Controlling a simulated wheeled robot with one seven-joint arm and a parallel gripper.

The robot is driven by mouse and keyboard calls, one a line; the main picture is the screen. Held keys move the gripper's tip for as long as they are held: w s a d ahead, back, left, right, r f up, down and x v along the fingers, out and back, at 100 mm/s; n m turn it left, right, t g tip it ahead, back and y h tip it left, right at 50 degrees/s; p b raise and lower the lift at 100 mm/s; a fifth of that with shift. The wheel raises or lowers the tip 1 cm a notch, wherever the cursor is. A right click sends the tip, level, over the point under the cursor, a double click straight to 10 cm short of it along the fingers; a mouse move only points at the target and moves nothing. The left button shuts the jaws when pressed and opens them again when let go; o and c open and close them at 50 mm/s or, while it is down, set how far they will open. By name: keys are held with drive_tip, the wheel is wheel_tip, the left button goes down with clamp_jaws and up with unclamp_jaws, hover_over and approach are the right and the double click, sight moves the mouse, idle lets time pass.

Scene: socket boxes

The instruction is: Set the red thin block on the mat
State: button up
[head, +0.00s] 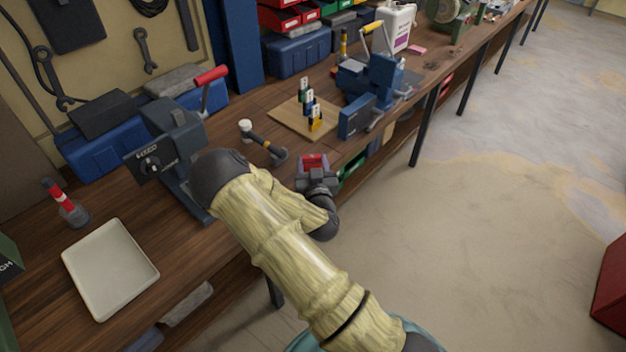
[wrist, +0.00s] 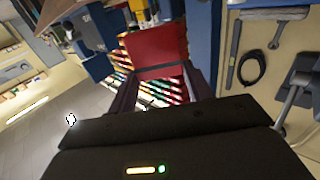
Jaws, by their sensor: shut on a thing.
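The red thin block (head: 313,160) is held between the fingers of my gripper (head: 314,169), by the front edge of the workbench. In the wrist view the red block (wrist: 156,48) shows as a broad flat red face between the two dark fingers of my gripper (wrist: 158,72). A tan square board, seemingly the mat (head: 283,116), lies on the bench beyond my gripper, up and to the left in the head view. Several small items with green, blue and yellow parts (head: 315,124) stand on its right side. The block is apart from the mat.
A blue vise (head: 372,88) stands right of the mat. The mat's left part is bare.

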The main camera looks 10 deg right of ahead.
sight(314, 155)
drive_tip(key=shift+m+h, duration=0.3)
drive_tip(key=shift+m, duration=0.1)
drive_tip(key=r, duration=0.1)
drive_tip(key=w+r+b, duration=0.2)
drive_tip(key=r, duration=0.1)
drive_tip(key=shift+w+d+r, duration=0.1)
drive_tip(key=shift+w+d, duration=0.1)
drive_tip(key=shift+d, duration=0.1)
drive_tip(key=shift+w+d+r+b, duration=0.1)
drive_tip(key=shift+r+b, duration=0.2)
drive_tip(key=shift+r, duration=0.25)
drive_tip(key=shift+f, duration=2.9)
drive_tip(key=shift+f, duration=2.15)
